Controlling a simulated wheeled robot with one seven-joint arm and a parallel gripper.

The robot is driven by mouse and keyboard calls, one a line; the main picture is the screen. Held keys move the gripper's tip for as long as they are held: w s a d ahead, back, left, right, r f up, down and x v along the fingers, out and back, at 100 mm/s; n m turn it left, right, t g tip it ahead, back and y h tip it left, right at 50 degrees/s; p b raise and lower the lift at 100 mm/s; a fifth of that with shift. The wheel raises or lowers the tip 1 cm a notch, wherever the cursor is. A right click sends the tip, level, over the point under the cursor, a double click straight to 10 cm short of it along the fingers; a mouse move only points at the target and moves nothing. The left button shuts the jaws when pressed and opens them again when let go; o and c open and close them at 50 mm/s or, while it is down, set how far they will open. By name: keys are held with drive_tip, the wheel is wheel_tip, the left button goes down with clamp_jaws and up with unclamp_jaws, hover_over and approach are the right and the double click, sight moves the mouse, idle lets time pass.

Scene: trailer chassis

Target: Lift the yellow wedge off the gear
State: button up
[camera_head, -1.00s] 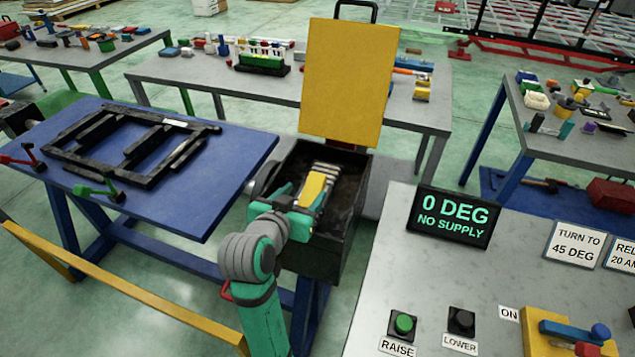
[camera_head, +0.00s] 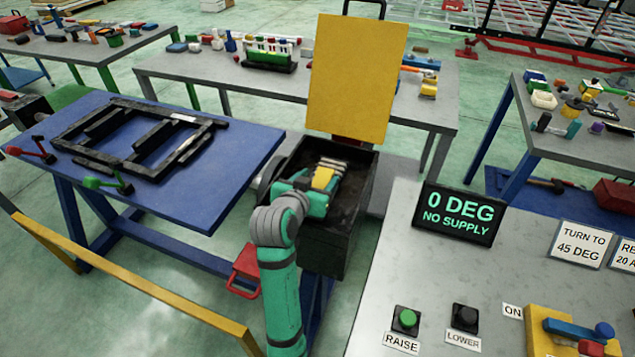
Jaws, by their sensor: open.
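The yellow wedge (camera_head: 322,178) lies in the open black box (camera_head: 333,245), against a grey ribbed part (camera_head: 332,163) that looks like the gear. My gripper (camera_head: 318,187) is down inside the box at the wedge, its jaws open on either side of the wedge's near end. My gripper and wrist hide the near part of the wedge. I cannot tell whether the fingers touch it.
The box's large yellow lid (camera_head: 357,80) stands up at its back. A blue table (camera_head: 225,180) with a black frame (camera_head: 140,140) is to the left. A grey control panel (camera_head: 400,270) with a "0 DEG NO SUPPLY" display (camera_head: 458,214) is to the right.

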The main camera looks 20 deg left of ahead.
drive_tip(key=c, duration=0.3)
drive_tip(key=shift+d, duration=0.25)
drive_tip(key=c, duration=0.5)
drive_tip(key=shift+d, duration=0.35)
drive_tip(key=c, duration=0.4)
drive_tip(key=shift+a+r, duration=0.1)
drive_tip(key=shift+a, duration=0.1)
